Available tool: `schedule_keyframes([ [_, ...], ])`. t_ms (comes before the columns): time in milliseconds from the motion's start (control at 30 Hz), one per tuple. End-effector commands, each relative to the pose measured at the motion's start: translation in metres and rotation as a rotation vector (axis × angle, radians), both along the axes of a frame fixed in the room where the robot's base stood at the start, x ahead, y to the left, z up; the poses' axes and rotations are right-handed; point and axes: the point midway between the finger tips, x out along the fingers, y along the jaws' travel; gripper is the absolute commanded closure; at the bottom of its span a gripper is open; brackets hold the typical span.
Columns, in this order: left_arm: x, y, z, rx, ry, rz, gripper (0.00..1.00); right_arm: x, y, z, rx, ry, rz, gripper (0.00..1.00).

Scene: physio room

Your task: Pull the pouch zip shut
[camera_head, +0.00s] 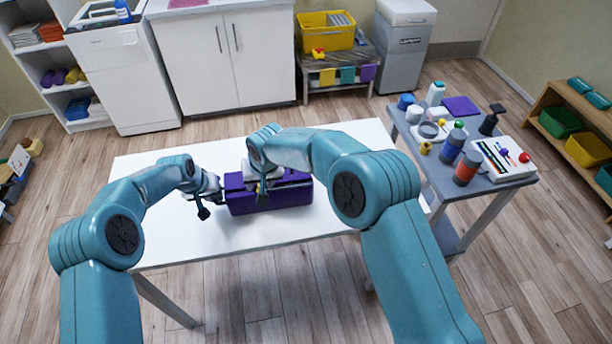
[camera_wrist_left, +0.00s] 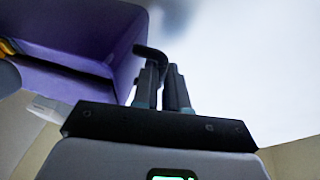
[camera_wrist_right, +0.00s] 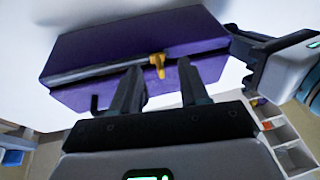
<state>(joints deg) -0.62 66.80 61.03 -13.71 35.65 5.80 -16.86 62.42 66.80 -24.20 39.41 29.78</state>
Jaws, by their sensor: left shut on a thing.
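A purple pouch (camera_head: 270,202) lies on the white table, mostly under my right gripper in the head view. In the right wrist view the pouch (camera_wrist_right: 110,45) shows a zip line with a yellow zip pull (camera_wrist_right: 157,62). A wider grey strip runs left of the pull. My right gripper (camera_wrist_right: 160,74) is open, with the pull just beyond and between its fingertips, apparently not gripped. My left gripper (camera_head: 212,197) is at the pouch's left end in the head view.
The white table (camera_head: 165,235) is otherwise clear around the pouch. A grey side table (camera_head: 500,180) with bottles and other items stands at the right. White cabinets (camera_head: 225,60) and a yellow crate (camera_head: 318,40) on a bench are behind.

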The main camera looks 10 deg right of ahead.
Motion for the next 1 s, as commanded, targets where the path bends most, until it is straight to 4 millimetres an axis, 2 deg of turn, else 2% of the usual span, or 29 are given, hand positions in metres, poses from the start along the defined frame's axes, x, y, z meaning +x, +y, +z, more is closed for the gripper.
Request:
schedule_keyframes([
  [267, -0.003, 0.0, -0.004, 0.002, 0.01, -0.002, 1.0, 0.0, 0.0, 0.003, -0.001, 0.001, 0.0, 0.55],
  [1000, -0.002, 0.001, -0.004, 0.002, 0.009, -0.001, 1.0, 0.0, -0.001, 0.068, -0.001, 0.001, 0.0, 0.55],
])
